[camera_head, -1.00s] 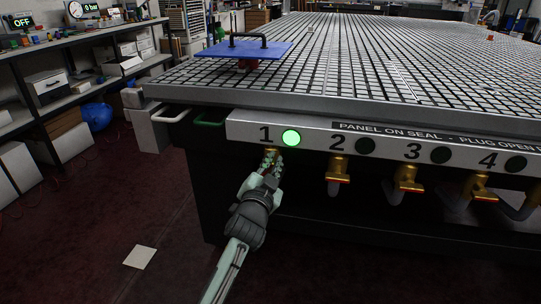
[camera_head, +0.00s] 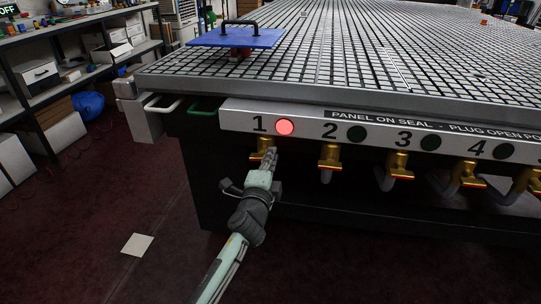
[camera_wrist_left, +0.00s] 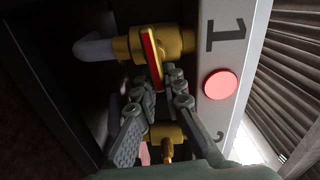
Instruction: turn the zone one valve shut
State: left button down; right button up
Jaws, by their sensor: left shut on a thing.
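The zone one valve (camera_head: 262,143) is a gold fitting under the number 1 on the table's front panel. In the left wrist view its red-edged gold handle (camera_wrist_left: 152,50) lies roughly crosswise to the valve body (camera_wrist_left: 118,48). My left gripper (camera_head: 268,157) is at this valve; in the wrist view its fingers (camera_wrist_left: 163,84) close around the handle's lower end. Fingers partly hide the handle's end. The zone one lamp (camera_head: 285,127) glows red, also in the wrist view (camera_wrist_left: 220,84). My right gripper is not in view.
More gold valves with dark lamps sit to the right, the nearest being valve two (camera_head: 330,157). A blue panel with a black handle (camera_head: 237,38) is on the grid table (camera_head: 350,92). Shelves (camera_head: 80,55) stand at left.

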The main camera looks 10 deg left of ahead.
pick_arm(q)
jog(key=shift+f+m, duration=0.15)
jog(key=shift+m, duration=0.35)
jog(key=c, duration=1.6)
grip_release()
jog(key=shift+s, duration=0.15)
jog(key=s, duration=1.1)
jog(key=shift+s, duration=0.35)
